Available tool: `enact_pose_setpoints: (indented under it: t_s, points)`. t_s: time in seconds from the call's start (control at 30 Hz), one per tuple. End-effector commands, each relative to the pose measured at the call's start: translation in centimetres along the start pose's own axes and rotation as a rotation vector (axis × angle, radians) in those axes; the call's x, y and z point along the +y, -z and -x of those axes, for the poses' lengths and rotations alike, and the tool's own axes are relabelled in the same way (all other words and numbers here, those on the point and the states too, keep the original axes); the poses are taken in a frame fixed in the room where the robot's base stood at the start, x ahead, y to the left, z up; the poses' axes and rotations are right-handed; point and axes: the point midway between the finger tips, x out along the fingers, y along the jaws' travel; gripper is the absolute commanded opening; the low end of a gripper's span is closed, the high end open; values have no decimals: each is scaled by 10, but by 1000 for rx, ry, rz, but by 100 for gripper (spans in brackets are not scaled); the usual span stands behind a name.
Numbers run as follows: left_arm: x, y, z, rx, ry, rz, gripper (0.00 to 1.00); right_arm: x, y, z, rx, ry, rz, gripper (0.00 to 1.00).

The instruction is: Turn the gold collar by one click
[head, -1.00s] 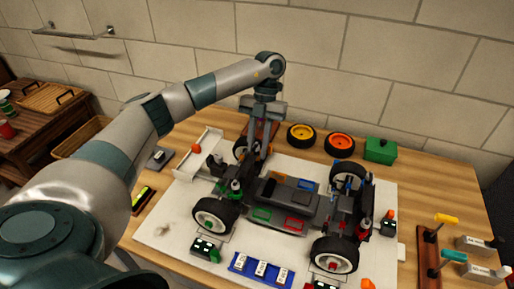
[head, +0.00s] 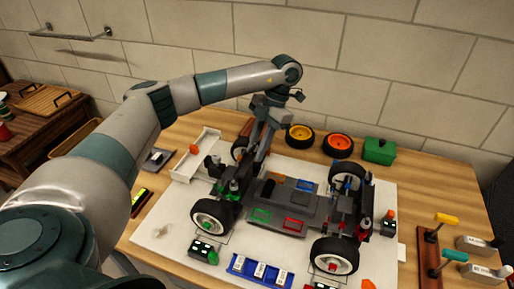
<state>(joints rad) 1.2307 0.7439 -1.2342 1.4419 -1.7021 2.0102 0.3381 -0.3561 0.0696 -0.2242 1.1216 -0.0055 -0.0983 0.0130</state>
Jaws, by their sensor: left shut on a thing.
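The RC car (head: 282,205) stands on a white mat on the table, its wheels on and its chassis open. My left gripper (head: 255,152) reaches down from above to the car's far left corner, beside the far left wheel (head: 240,149). Its jaws are shut on a small part of the suspension there, which fits the gold collar. The collar itself is hidden behind the fingers and too small to make out. The gripper leans, with its wrist up and to the right of its tips. My right gripper is not in view.
Yellow (head: 299,136) and orange (head: 338,145) wheels and a green box (head: 380,150) stand behind the car. A white wing-like part (head: 196,156) lies left of it. A blue tray (head: 261,269) is in front. A tool rack (head: 428,250) stands at the right.

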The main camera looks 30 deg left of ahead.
Motion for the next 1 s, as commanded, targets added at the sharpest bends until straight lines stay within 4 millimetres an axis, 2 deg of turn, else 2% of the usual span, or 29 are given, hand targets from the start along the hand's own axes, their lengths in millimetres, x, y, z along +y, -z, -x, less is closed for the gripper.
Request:
enact_pose_setpoints:
  t_s: [0.27, 0.3, 0.37, 0.77, 1.0]
  points:
    - [0, 0, 2, -4, 0, 1, 1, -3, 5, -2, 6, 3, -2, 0]
    - [0, 0, 2, -4, 0, 1, 28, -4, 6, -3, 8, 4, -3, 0]
    - [0, 0, 1, -3, 0, 1, 42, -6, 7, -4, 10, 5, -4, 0]
    - [0, 0, 2, -2, 0, 2, 42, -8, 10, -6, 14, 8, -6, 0]
    - [0, -1, 17, -3, 0, 1, 42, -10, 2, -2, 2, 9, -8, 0]
